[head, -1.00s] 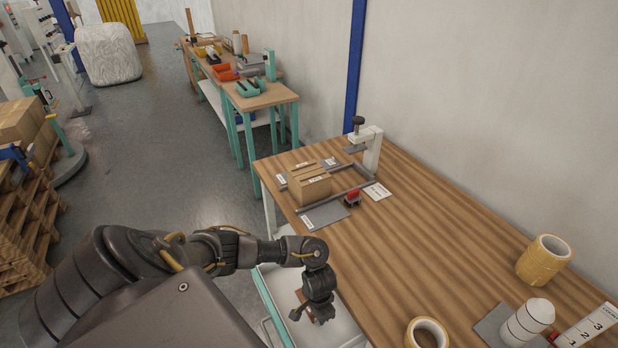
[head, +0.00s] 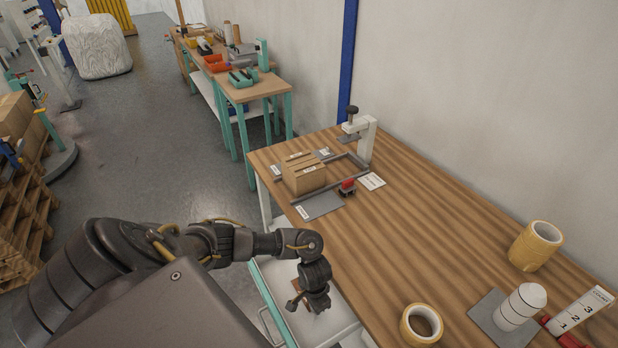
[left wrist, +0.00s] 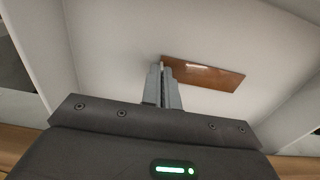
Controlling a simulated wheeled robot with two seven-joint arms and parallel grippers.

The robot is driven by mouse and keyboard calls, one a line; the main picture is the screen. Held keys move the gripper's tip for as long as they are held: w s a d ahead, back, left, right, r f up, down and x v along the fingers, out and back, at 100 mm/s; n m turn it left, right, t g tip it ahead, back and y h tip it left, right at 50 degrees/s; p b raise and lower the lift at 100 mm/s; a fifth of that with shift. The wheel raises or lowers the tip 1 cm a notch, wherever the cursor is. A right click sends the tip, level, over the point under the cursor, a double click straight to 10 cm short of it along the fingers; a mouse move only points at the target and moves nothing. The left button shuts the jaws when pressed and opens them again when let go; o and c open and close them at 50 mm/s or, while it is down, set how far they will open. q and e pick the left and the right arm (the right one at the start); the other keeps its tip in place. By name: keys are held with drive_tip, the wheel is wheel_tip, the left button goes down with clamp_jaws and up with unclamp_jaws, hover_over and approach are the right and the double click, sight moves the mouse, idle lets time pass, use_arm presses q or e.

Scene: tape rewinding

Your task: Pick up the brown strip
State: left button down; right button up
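The brown strip (left wrist: 208,74) is a flat, glossy, narrow piece in the pale drawer, seen right of my left fingertips in the left wrist view. In the head view only small parts of it show beside my gripper. My left gripper (left wrist: 162,72) has its two grey fingers close together at the strip's left end; the right finger covers part of that end. The fingers look shut on the end, though the contact itself is hidden. In the head view my left gripper (head: 302,303) points down into the drawer (head: 338,318). My right gripper is not in view.
The drawer walls stand around the gripper, beside the wooden table (head: 410,225). On the table are a cardboard box (head: 304,174), a white clamp post (head: 366,140), yellow tape rolls (head: 535,246) and a white banded roll (head: 520,305). The middle of the tabletop is clear.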

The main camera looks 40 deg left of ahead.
use_arm(q)
drive_tip(key=shift+r, duration=0.45)
wheel_tip(320, 180, up, 2)
drive_tip(key=shift+r+p, duration=0.25)
drive_tip(key=shift+p, duration=0.4)
drive_tip(key=s+d+r+p, duration=0.8)
drive_tip(key=s+d+r, duration=0.1)
drive_tip(key=s+r, duration=0.15)
drive_tip(key=w+d+r+m+b, duration=0.2)
drive_tip(key=w+r+b, duration=0.15)
drive_tip(key=w, duration=0.35)
drive_tip(key=w+d+r+m+b, duration=0.2)
drive_tip(key=w+r+b, duration=0.15)
drive_tip(key=w, duration=0.25)
drive_tip(key=w+a+r+m+b, duration=0.1)
drive_tip(key=a+r+b, duration=0.1)
drive_tip(key=r, duration=0.4)
drive_tip(key=w+a+r+m+b, duration=0.2)
drive_tip(key=a+r+b, duration=0.1)
drive_tip(key=r, duration=0.3)
drive_tip(key=shift+r+m+b, duration=0.2)
drive_tip(key=shift+m+b, duration=0.1)
drive_tip(key=shift+b, duration=0.25)
